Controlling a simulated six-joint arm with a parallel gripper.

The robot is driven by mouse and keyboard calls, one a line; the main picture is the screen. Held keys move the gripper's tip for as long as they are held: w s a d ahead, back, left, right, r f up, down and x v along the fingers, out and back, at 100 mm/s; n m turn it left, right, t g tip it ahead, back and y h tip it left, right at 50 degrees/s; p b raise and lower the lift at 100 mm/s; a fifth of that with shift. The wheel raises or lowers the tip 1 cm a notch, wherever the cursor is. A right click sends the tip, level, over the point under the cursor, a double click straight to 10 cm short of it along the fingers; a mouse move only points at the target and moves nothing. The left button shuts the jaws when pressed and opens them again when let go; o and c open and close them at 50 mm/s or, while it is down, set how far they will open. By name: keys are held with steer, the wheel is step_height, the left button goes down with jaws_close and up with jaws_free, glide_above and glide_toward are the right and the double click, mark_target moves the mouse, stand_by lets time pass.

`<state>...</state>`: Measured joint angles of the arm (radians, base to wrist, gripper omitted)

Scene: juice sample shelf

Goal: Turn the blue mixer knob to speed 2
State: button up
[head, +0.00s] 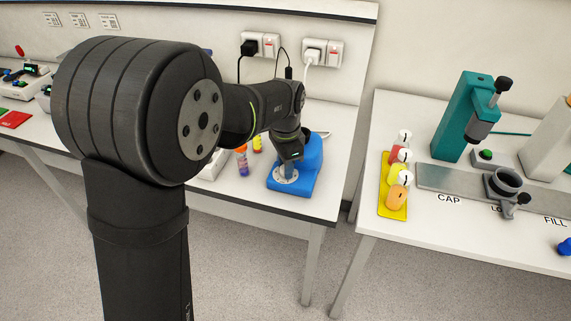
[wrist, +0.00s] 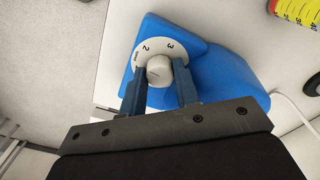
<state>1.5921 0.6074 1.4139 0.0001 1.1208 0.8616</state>
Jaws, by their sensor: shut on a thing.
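The blue mixer (head: 312,160) stands on the bench at the centre of the head view and fills the middle of the wrist view (wrist: 220,75). Its light grey knob (wrist: 159,71) sits on a white dial (wrist: 150,48) marked with numbers; 2 and 3 are readable, and the rest is hidden by my gripper. My gripper (wrist: 160,80) has its two blue-grey fingers on either side of the knob, shut on it. In the head view my gripper (head: 287,157) reaches down over the front of the mixer and hides most of the knob.
Small orange-purple (head: 242,160) and yellow (head: 257,144) bottles stand left of the mixer. A white cable runs from the mixer toward the wall sockets (head: 322,52). A second bench with a yellow tray (head: 386,209) and a teal press (head: 462,115) stands right, across a gap.

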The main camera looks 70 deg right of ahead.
stand_by(0.4)
steer(key=o, duration=1)
steer(key=shift+r, duration=0.1)
steer(key=shift+c, duration=0.2)
